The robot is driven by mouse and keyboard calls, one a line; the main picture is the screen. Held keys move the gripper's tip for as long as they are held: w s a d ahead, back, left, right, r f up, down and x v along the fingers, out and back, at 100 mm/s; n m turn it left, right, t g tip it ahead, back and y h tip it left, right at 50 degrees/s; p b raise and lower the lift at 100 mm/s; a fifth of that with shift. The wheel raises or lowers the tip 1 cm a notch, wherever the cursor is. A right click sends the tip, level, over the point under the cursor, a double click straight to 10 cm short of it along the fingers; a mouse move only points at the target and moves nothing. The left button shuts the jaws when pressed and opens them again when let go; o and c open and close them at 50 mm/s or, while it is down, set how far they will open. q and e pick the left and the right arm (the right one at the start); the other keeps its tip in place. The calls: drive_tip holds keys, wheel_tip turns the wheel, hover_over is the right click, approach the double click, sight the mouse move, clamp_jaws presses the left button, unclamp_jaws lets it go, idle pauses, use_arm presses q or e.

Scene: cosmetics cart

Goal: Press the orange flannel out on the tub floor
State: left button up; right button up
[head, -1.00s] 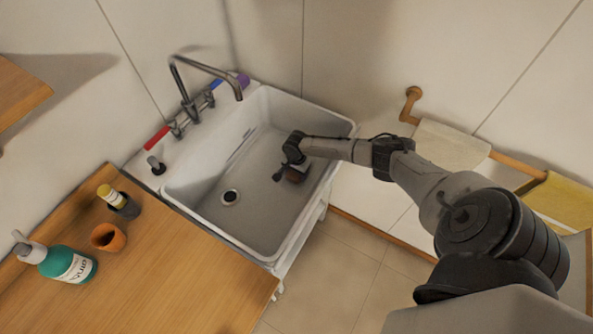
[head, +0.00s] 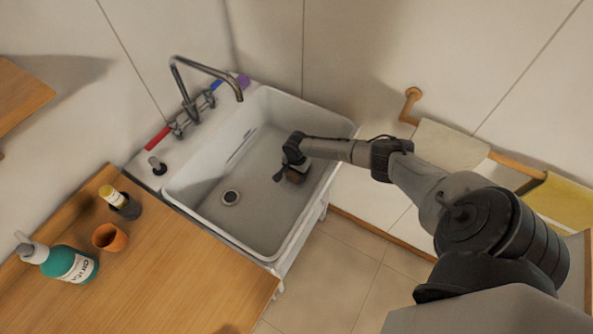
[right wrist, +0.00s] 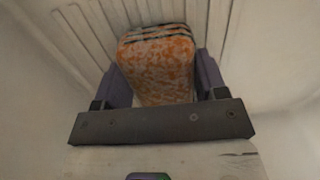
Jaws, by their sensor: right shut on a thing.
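The orange flannel (right wrist: 158,65) is a folded, layered, orange and white mottled pad in the right wrist view. My right gripper (right wrist: 160,80) is shut on it, with one finger on each side. In the head view the right gripper (head: 286,176) is down inside the white tub (head: 215,215), near its right-hand part. The contact between flannel and tub floor cannot be made out. My left gripper is not in view.
A tap (head: 205,68) arches over the tub's back left edge. A drain (head: 230,197) lies in the tub floor. A wooden counter (head: 150,280) at left holds a green pump bottle (head: 70,264), an orange cup (head: 110,237) and a dark holder (head: 127,208). Towels (head: 450,145) hang at right.

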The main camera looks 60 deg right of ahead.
use_arm(q)
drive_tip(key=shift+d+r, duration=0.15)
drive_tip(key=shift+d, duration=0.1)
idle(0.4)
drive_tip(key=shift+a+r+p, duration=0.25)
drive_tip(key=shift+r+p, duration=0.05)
drive_tip(key=shift+p, duration=0.15)
idle(0.4)
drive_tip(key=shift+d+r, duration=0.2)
idle(0.4)
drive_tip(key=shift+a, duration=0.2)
idle(0.4)
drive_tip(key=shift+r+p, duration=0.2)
drive_tip(key=shift+p, duration=0.2)
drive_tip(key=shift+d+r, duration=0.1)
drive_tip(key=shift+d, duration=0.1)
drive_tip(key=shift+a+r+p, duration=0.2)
drive_tip(key=shift+p, duration=0.15)
idle(0.5)
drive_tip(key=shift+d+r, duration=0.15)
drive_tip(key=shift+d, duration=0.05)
idle(0.5)
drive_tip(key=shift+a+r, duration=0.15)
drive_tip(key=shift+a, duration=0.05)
idle(0.4)
